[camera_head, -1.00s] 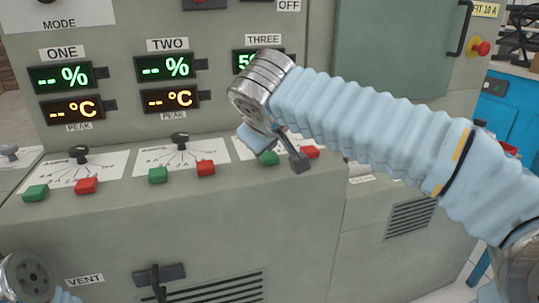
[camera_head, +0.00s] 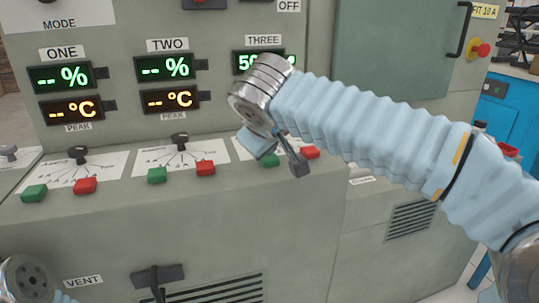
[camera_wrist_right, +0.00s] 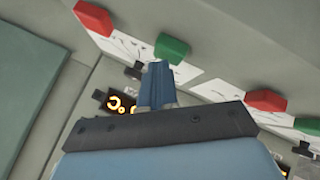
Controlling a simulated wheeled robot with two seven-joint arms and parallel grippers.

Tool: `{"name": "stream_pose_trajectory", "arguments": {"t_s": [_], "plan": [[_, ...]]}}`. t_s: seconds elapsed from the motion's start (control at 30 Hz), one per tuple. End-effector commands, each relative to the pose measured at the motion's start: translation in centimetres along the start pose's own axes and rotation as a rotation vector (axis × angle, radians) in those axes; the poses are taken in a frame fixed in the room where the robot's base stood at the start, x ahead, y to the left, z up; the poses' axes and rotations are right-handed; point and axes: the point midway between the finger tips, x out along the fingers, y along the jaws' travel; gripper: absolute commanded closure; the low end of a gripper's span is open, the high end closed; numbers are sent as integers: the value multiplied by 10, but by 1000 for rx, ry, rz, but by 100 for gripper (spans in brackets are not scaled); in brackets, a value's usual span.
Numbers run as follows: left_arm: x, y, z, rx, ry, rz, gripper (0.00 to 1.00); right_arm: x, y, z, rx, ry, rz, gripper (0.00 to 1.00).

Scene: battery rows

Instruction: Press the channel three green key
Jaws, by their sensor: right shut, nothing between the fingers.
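The channel three green key (camera_head: 270,160) sits on the sloped ledge under the THREE label, partly hidden by my right gripper. It also shows in the right wrist view (camera_wrist_right: 171,47), just beyond the fingertips. My right gripper (camera_wrist_right: 156,72) is shut and empty, its blue fingers pointing at the green key. They overlap its lower edge in the wrist view; I cannot tell whether they touch it. The channel three red key (camera_head: 310,152) is to the right of the green one. My left gripper is not in view; only part of my left arm shows at the lower left.
Channel two's green key (camera_head: 157,175) and red key (camera_head: 206,168) lie to the left, then channel one's green (camera_head: 34,194) and red (camera_head: 85,186). Black selector knobs (camera_head: 180,140) stand behind them. The channel three display (camera_head: 247,62) is partly covered by my right arm.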

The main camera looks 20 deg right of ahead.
Motion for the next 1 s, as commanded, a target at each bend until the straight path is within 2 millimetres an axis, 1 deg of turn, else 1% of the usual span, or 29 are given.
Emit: {"name": "stream_pose_trajectory", "arguments": {"t_s": [0.3,0.73,1.0], "plan": [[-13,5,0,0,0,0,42,-11,8,-8,0,-1,0,100],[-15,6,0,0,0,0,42,-13,10,-10,0,0,0,100],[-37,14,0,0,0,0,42,-31,23,-23,1,-1,0,100]]}}
